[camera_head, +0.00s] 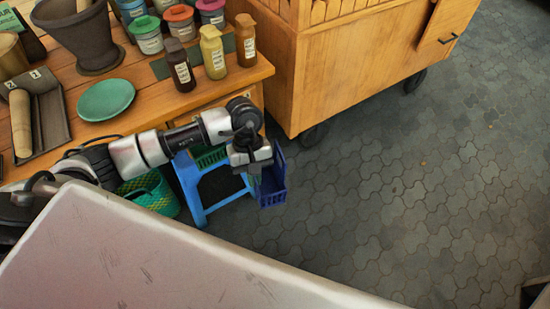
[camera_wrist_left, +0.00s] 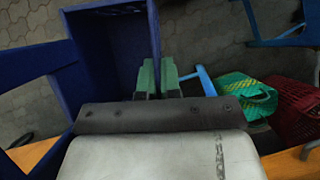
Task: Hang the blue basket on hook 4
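The dark blue basket (camera_head: 272,182) is off the floor in the head view, at the end of my left arm, just right of the light blue stool. My left gripper (camera_head: 258,172) is at its near left side. In the left wrist view the basket (camera_wrist_left: 105,45) fills the upper left. The green fingertips of the left gripper (camera_wrist_left: 158,75) stand close together, with the basket's thin wall edge running between them. A dark blue frame on the far left seems to be part of the basket. Hook 4 is not in view. My right gripper is not in view.
The light blue stool (camera_head: 189,185) stands beside a green woven basket (camera_head: 152,192). A red basket (camera_wrist_left: 293,105) shows in the wrist view. A wooden table (camera_head: 140,75) holds jars, bottles, a mortar and a green plate. A wheeled wooden cabinet (camera_head: 350,65) stands behind. Paved floor at right is clear.

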